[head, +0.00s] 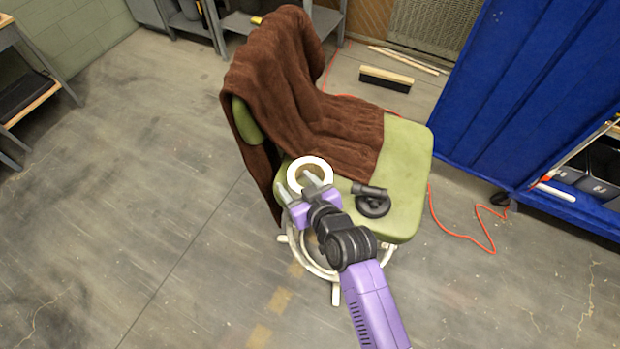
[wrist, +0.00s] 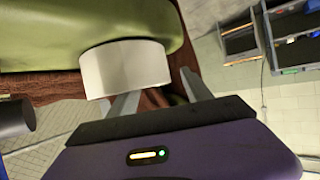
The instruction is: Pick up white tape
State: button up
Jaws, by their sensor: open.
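The white tape (head: 292,174) is a roll on the green chair seat (head: 408,160), near its left front edge. In the wrist view the tape (wrist: 125,68) shows side-on as a pale band in front of the fingers. My gripper (head: 299,187) is open at the near side of the tape. In the wrist view my gripper (wrist: 160,88) has its left finger reaching up to the tape's lower edge, where its tip is hidden. The right finger stands clear to the right of the tape. I cannot tell whether a finger touches the tape.
A brown towel (head: 270,70) drapes over the chair back and seat. A black round tool with a handle (head: 373,204) lies right of the tape. An orange cable (head: 465,236) runs on the floor. Floor at left is clear.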

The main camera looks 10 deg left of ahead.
jog(key=shift+w+a+f, duration=0.2)
jog(key=shift+w+a, duration=0.05)
jog(key=shift+w, duration=0.1)
grip_shut()
